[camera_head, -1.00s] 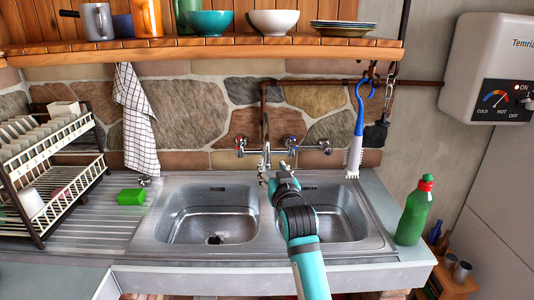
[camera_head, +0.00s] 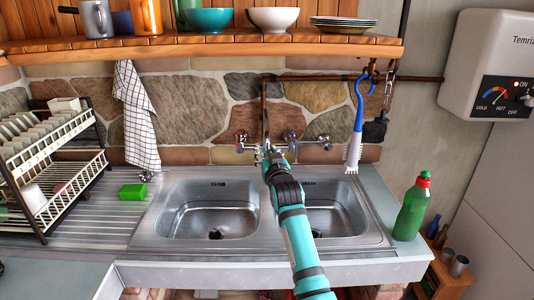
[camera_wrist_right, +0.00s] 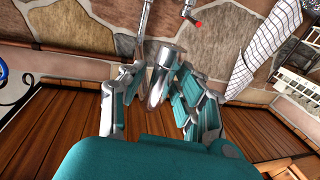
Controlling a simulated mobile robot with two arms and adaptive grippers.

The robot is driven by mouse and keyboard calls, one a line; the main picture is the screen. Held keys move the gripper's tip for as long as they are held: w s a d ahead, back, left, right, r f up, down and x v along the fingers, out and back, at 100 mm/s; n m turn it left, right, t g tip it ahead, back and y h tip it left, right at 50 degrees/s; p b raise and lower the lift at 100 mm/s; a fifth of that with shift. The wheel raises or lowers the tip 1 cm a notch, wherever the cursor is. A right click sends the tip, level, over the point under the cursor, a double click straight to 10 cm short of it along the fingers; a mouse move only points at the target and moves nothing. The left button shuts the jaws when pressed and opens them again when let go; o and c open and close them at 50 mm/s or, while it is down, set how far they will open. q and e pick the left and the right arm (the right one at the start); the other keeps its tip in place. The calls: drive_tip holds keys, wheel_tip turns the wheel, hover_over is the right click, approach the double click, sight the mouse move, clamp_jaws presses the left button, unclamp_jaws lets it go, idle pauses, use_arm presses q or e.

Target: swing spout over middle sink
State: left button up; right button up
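The metal tap's upright (camera_head: 266,132) stands at the back of the steel sink, near the divide between the left basin (camera_head: 215,218) and the right basin (camera_head: 338,218). My right gripper (camera_head: 270,157) is at the tap and hides most of the spout in the head view. In the right wrist view the silver spout (camera_wrist_right: 160,78) lies between the spread fingers of my right gripper (camera_wrist_right: 156,92). The fingers look open around it; I cannot tell whether either one touches it. My left gripper is not in view.
A wooden shelf (camera_head: 220,46) with bowls and mugs hangs above. A dish rack (camera_head: 50,165) and green sponge (camera_head: 133,191) are at left. A blue-and-white brush (camera_head: 357,135) hangs right of the tap. A green bottle (camera_head: 412,208) stands at the right edge.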

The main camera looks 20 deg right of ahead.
clamp_jaws()
drive_tip(key=shift+w+f, duration=0.2)
drive_tip(key=shift+f, duration=0.2)
